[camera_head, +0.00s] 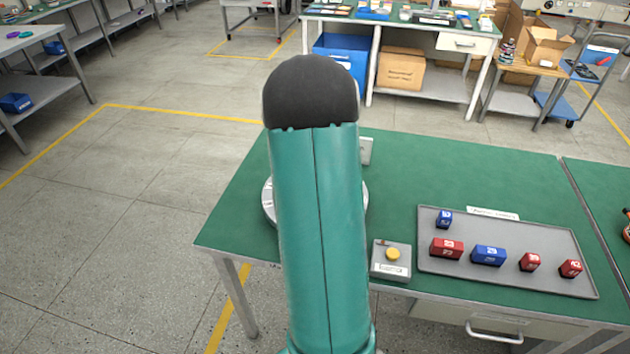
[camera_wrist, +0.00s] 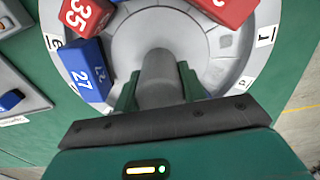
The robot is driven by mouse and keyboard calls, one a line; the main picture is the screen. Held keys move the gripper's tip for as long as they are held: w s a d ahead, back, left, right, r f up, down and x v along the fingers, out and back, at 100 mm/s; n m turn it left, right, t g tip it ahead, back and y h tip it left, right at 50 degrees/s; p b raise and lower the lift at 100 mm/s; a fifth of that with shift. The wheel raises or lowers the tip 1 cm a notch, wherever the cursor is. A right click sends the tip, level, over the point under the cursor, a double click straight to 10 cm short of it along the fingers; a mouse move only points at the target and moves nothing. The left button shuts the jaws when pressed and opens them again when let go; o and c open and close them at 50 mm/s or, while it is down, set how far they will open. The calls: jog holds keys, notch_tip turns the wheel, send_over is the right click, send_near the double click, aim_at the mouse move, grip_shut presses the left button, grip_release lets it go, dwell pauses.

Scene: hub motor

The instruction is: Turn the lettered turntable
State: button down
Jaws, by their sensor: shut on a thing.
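The turntable (camera_wrist: 222,42) is a round grey disc with white letter labels around its rim; E and J are readable in the wrist view. A blue block marked 27 (camera_wrist: 88,75), a red block marked 35 (camera_wrist: 85,14) and another red block (camera_wrist: 228,8) are on it. A grey cylindrical post (camera_wrist: 160,78) rises near its middle. My gripper (camera_wrist: 158,88) is shut on this post, a green finger on each side. In the head view my arm covers most of the turntable; part of its rim (camera_head: 268,205) shows at the left.
The green workbench (camera_head: 420,165) holds a grey tray (camera_head: 540,285) with several red and blue numbered blocks. A small box with a yellow button (camera_head: 392,254) stands left of the tray. The wrist view shows open floor beyond the bench edge.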

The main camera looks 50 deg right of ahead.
dwell(0.4)
jog(key=c, duration=0.8)
grip_release()
jog(key=shift+r, duration=0.1)
notch_tip(320, 180, up, 14)
jog(key=shift+f, duration=0.15)
dwell(0.5)
